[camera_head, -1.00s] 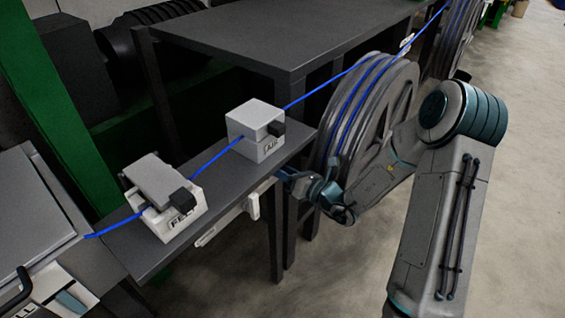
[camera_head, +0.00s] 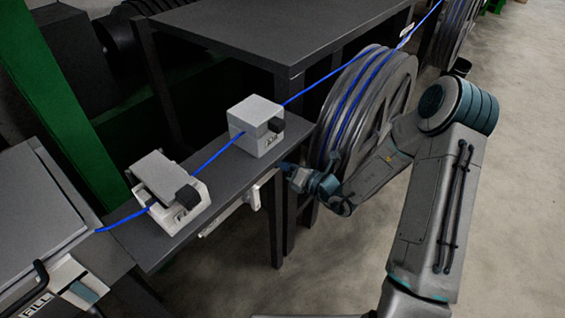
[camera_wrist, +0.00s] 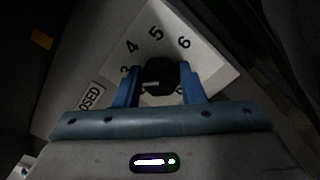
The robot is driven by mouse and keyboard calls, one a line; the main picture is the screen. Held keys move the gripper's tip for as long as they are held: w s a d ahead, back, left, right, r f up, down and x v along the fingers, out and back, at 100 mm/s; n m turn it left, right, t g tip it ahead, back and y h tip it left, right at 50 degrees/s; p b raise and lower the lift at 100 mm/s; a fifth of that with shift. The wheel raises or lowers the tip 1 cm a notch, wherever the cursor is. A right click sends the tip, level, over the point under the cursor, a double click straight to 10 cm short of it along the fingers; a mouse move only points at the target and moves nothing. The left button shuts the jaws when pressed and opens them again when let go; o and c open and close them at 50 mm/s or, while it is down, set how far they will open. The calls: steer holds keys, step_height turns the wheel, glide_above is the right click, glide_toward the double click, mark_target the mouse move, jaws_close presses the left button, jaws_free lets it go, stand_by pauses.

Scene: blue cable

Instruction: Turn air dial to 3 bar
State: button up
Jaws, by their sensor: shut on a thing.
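In the wrist view a black dial knob (camera_wrist: 158,70) sits on a pale plate (camera_wrist: 212,62) marked with numbers; 4, 5 and 6 are readable, and a 3 is partly covered by the left finger. My gripper (camera_wrist: 160,80) is shut on the knob, with one blue finger on each side. A short white mark shows on the knob's lower left; I cannot tell exactly which number it indicates. In the head view my gripper (camera_head: 287,168) is at the bench's right edge, beside and below the AIR box (camera_head: 255,112). The dial face is hidden there.
A blue cable (camera_head: 216,155) runs through the AIR box and the box with a lever (camera_head: 158,172) on the dark bench (camera_head: 205,205). A large cable reel (camera_head: 400,95) stands close behind my forearm. Floor at right is clear.

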steer(key=o, duration=1)
steer(key=shift+s+a, duration=0.1)
steer(key=b+v, duration=0.1)
steer(key=v, duration=1.2)
steer(key=shift+s+d, duration=0.2)
steer(key=shift+d, duration=0.15)
